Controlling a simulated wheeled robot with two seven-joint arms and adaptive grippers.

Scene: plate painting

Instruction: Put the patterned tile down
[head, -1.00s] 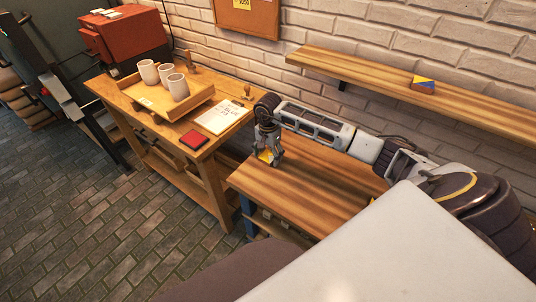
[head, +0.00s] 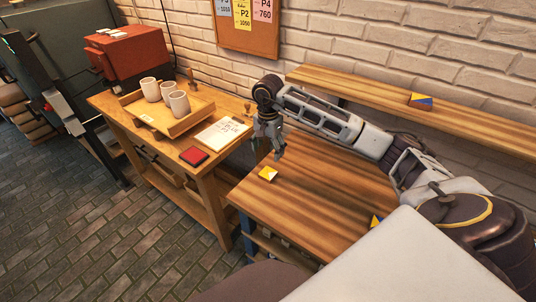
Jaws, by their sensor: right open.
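A small yellow and white patterned tile (head: 268,173) lies flat on the near wooden workbench (head: 310,205), close to its left end. My right gripper (head: 267,152) is open and empty, raised just above and behind the tile, its fingers pointing down. A gap shows between the fingers and the tile. A blue and yellow tile (head: 421,101) rests on the wall shelf. Another blue and yellow tile (head: 376,221) is partly hidden at the right of the workbench. My left gripper is out of view.
A side table to the left holds a wooden tray (head: 180,125) with white mugs (head: 166,91), a clipboard (head: 222,132) and a red pad (head: 194,157). The wall shelf (head: 360,88) runs behind my right arm. The middle of the workbench is clear.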

